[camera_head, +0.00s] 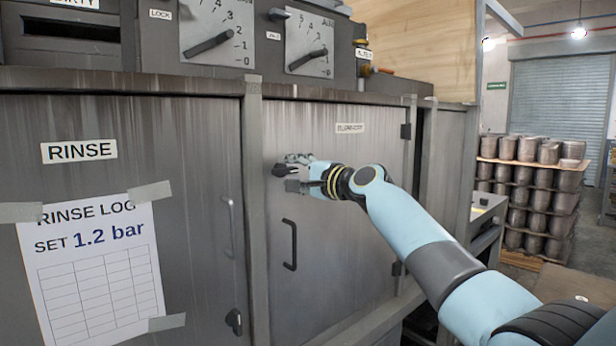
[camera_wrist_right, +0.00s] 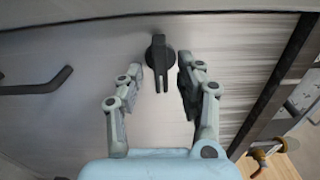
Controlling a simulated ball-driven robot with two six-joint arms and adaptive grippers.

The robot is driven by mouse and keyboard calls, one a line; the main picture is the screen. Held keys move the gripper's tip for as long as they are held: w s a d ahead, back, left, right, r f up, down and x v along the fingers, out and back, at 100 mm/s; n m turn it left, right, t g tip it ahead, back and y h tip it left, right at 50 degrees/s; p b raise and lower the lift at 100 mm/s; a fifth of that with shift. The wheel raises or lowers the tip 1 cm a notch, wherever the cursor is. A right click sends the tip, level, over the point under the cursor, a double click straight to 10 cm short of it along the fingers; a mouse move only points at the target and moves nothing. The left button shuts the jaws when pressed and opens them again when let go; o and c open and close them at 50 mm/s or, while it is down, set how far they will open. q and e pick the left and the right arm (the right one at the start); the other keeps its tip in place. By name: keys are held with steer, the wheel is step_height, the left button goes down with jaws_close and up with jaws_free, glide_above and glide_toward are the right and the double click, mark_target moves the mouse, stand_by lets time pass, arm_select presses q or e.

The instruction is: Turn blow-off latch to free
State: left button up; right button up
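The latch is a dark knob (camera_head: 281,170) on the right-hand grey cabinet door (camera_head: 330,225), whose small label is too blurred to read surely. My right gripper (camera_head: 293,172) is at the latch, one finger above and one below it. In the right wrist view the latch (camera_wrist_right: 158,52) has a round hub and a narrow lever pointing toward the gripper. It lies between the open fingertips (camera_wrist_right: 159,72), with a visible gap on both sides. The gripper holds nothing. My left gripper is not in view.
A black door handle (camera_head: 290,245) is below the latch and shows in the right wrist view (camera_wrist_right: 35,86). Another latch (camera_head: 234,322) sits low on the RINSE door (camera_head: 185,130). Dials (camera_head: 309,45) line the panel above. Stacked pots (camera_head: 530,200) stand at right.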

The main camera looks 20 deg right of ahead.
steer(key=v, duration=1.1)
steer(key=s+d+f+m+g+h+b, duration=0.1)
steer(key=s+f+g+b, duration=0.2)
steer(key=f, duration=1.4)
steer(key=s+f+g+h+b, duration=0.15)
steer(key=s+f+b, duration=0.3)
steer(key=f, duration=1.15)
steer(key=s+d+f+g+h+b, duration=0.1)
steer(key=s+f, duration=0.3)
steer(key=f, duration=0.5)
steer(key=s+f+n+g+b, duration=0.1)
steer(key=s+f+g+b, duration=0.1)
steer(key=s+f, duration=0.45)
steer(key=s+d+f+g+h+b, duration=0.1)
steer(key=s+f, duration=0.2)
steer(key=f, duration=0.7)
steer(key=s+f+n+g+h+b, duration=0.1)
steer(key=s+f+n+g+b, duration=0.35)
steer(key=s+f, duration=1.5)
steer(key=s+f+n+g, duration=0.1)
steer(key=s+f+n, duration=0.2)
steer(key=s, duration=0.7)
steer(key=s+d+f+n+g+h+b, duration=0.1)
steer(key=s+f+n+g, duration=0.1)
steer(key=s+f+n, duration=0.2)
steer(key=s+n, duration=0.3)
steer(key=s, duration=0.4)
steer(key=shift+s, duration=0.35)
